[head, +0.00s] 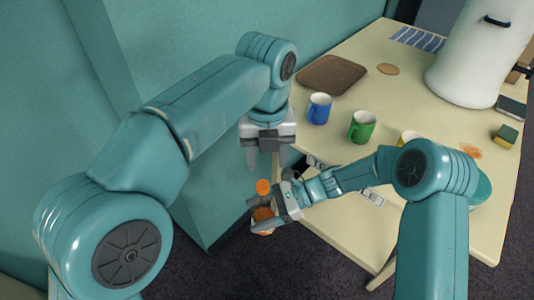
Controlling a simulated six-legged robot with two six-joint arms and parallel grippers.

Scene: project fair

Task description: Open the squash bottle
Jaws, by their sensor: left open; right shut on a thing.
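The squash bottle (262,226) is orange with an orange cap (263,187) on top. It is held off the table, beyond the table's left edge. My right gripper (262,205) is shut on the bottle's body below the cap, and its fingers hide part of the bottle. My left gripper (265,160) is open and empty, pointing down just above the cap. The cap sits at the bottle's upper end; whether it is loose cannot be told.
The cream table (400,80) holds a brown tray (331,75), a blue mug (319,108), a green mug (362,127), a yellow mug (408,137) partly hidden by my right arm, a large white container (475,60) and a sponge (506,135). Dark floor lies below the bottle.

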